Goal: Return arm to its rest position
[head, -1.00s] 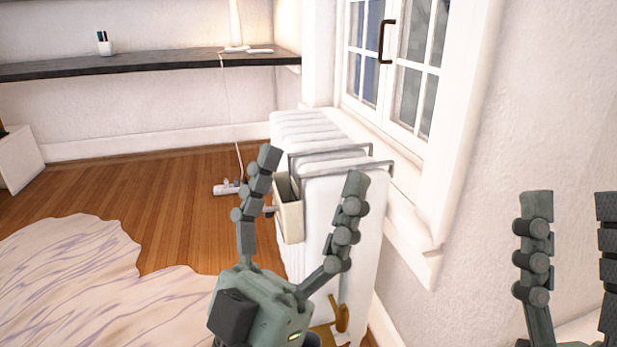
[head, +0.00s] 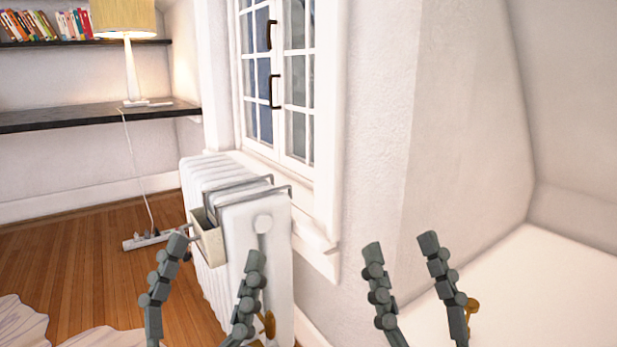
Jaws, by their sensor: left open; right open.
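My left gripper (head: 212,252) is low in the head view, in front of the white radiator (head: 255,240). Its two grey-green fingers are spread apart and empty. My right gripper (head: 401,246) is at the bottom, right of the middle, in front of the wall. Its fingers are also apart with nothing between them. The palms of both grippers are below the picture's edge.
A window (head: 285,90) with dark handles is above the radiator. A dark shelf (head: 60,117) carries a lit lamp (head: 130,60). A white power strip (head: 150,240) and a pale rug (head: 20,325) lie on the wooden floor. A white surface (head: 560,285) fills the lower right.

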